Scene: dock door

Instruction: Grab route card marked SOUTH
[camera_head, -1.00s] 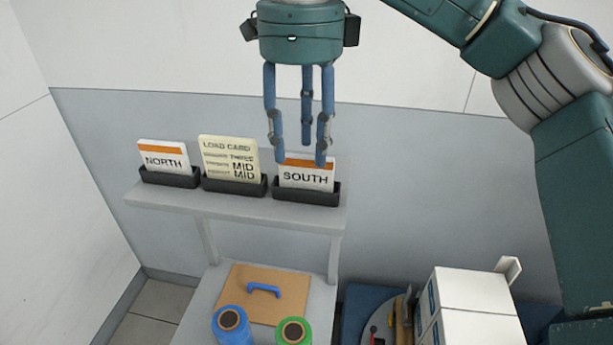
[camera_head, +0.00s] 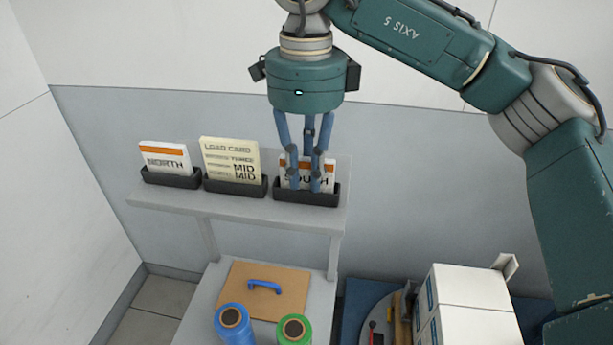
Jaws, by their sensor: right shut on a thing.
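The SOUTH route card (camera_head: 328,176) is white with an orange band and black letters. It stands in the rightmost dark holder (camera_head: 322,199) on the grey shelf (camera_head: 235,205). My right gripper (camera_head: 306,185) comes down from above with its blue fingers closed on this card, hiding part of its word. The card's lower edge is still inside the holder. My left gripper is not in view.
A NORTH card (camera_head: 165,158) and a cream load card (camera_head: 231,162) stand in holders to the left. Below are a brown board with a blue handle (camera_head: 264,286), a blue roll (camera_head: 234,330) and a green roll (camera_head: 294,332). White boxes (camera_head: 470,300) stand at the lower right.

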